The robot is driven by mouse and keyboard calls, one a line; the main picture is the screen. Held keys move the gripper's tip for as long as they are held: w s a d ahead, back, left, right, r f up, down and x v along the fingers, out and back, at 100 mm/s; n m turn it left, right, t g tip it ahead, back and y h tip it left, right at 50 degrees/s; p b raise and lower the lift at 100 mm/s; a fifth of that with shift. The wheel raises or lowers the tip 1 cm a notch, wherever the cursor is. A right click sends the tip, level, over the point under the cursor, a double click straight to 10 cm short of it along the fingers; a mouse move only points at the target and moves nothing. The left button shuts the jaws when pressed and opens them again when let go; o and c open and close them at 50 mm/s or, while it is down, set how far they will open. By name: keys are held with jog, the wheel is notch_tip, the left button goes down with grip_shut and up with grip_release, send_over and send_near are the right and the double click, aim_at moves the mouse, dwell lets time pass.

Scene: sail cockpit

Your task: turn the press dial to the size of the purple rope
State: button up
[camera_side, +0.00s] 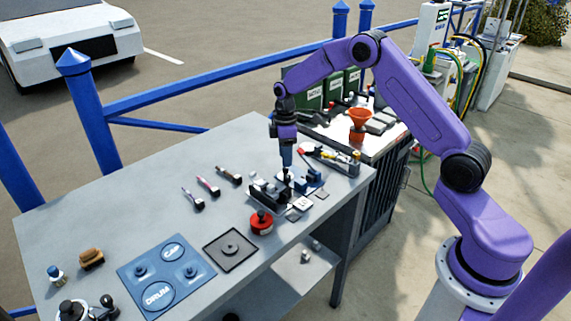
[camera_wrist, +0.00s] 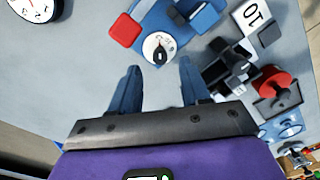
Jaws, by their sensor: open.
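The press is a blue block (camera_wrist: 187,17) with a red pad (camera_wrist: 126,31) in the wrist view. Its round white dial (camera_wrist: 150,41) carries small marks, too small to read, and a black pointer knob. My gripper (camera_wrist: 158,72) is open, its two blue fingers apart, with the dial just beyond their tips and nothing between them. In the side view my gripper (camera_side: 287,165) points down over the press area (camera_side: 309,182) and hides part of it. Three short dark-ended rope pieces lie to the left; the middle one (camera_side: 207,186) looks pink-purple. I cannot tell the outer ones' colours surely.
A black clamp-like tool (camera_wrist: 228,65) and a white card marked 10 (camera_wrist: 253,17) lie close to the press. A red round thing (camera_side: 261,222), a black square tray (camera_side: 231,250) and a blue mat (camera_side: 165,275) lie nearer the front. The bench's back left is clear.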

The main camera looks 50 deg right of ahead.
aim_at(286, 172)
jog(key=shift+f, duration=1.9)
jog(key=shift+c, duration=0.3)
grip_shut()
